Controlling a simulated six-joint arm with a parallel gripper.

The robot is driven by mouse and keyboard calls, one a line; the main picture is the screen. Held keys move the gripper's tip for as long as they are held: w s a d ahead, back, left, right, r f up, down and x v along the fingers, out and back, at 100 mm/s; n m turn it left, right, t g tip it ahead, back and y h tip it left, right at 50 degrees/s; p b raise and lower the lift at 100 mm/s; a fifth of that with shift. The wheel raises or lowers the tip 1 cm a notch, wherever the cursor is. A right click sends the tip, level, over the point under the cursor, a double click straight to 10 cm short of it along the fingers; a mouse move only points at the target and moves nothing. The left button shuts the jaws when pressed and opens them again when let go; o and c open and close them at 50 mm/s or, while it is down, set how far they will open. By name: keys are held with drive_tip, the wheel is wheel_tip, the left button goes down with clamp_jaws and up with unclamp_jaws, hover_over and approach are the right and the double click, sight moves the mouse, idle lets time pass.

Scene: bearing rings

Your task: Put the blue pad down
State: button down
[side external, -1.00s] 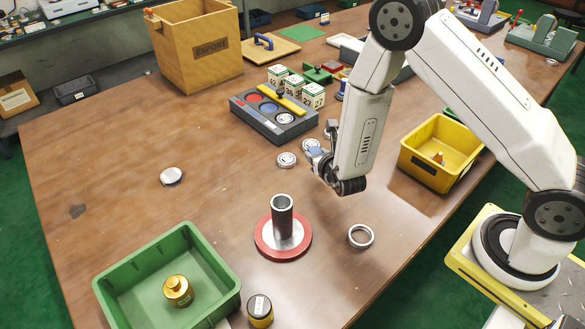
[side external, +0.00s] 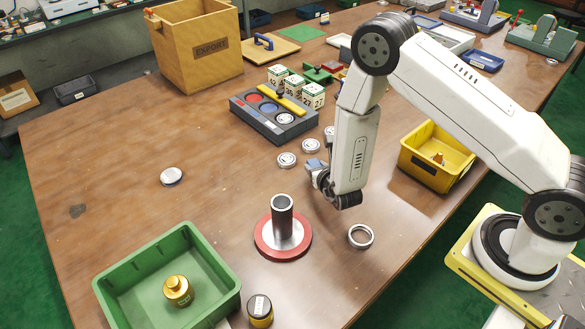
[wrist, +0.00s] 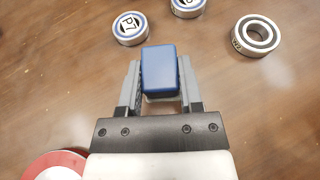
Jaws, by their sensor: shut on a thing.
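The blue pad (wrist: 160,70) is a small blue block with a pale underside. It sits between the two grey fingers of my gripper (wrist: 159,88) in the wrist view. My gripper (side external: 322,180) is shut on it. In the side view the pad (side external: 315,164) shows only in part at the fingertips, pale blue, low over the brown table (side external: 120,130). I cannot tell whether its underside touches the wood.
Bearing rings (side external: 286,159) lie behind the gripper, and another ring (side external: 360,236) lies in front. A steel post (side external: 283,218) stands on a red-rimmed base to the left. A yellow bin (side external: 440,155) is right; a green bin (side external: 200,250) is front left. The left table is mostly clear.

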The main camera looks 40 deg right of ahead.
drive_tip(key=shift+f, duration=1.75)
drive_tip(key=shift+f, duration=0.15)
drive_tip(key=shift+c, duration=1.3)
unclamp_jaws()
drive_tip(key=shift+r, duration=0.2)
drive_tip(key=v, duration=1.2)
